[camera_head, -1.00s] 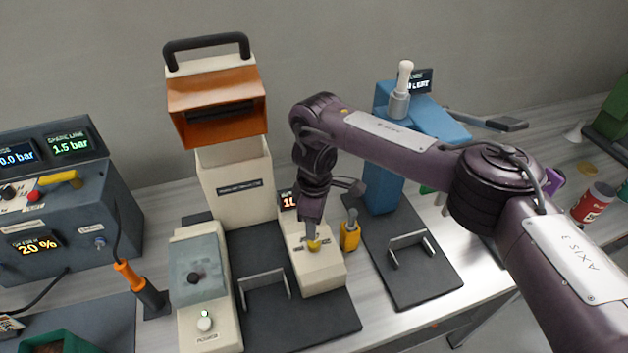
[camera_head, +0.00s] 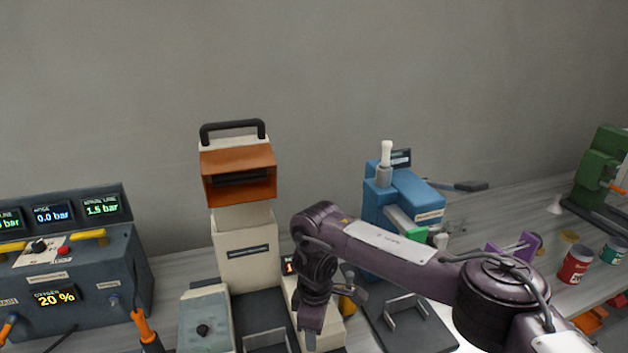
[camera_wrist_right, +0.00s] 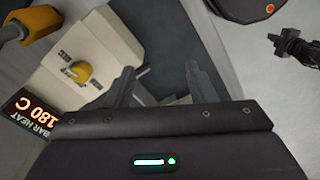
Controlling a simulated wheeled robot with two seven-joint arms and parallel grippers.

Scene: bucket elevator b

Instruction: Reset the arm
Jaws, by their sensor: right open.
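My right arm comes in from the right in the head view. Its dark purple gripper (camera_head: 312,338) points down over the cream control box (camera_head: 332,332) between the cream bucket machine and the blue machine. In the right wrist view the gripper (camera_wrist_right: 160,88) is open, with nothing between its fingers. There the cream box (camera_wrist_right: 105,45) with its yellow knob (camera_wrist_right: 79,71) lies beyond the left finger, apart from it as far as I can tell. A display (camera_wrist_right: 30,113) reading 180 C is beside it. My left gripper is in neither view.
A cream machine with an orange hood (camera_head: 240,162) stands behind the gripper. A blue machine (camera_head: 402,205) stands right of it, partly behind my arm. A grey gauge console (camera_head: 100,262) is at left. Red (camera_head: 575,264) and teal (camera_head: 613,250) jars and a green machine (camera_head: 603,165) are at right.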

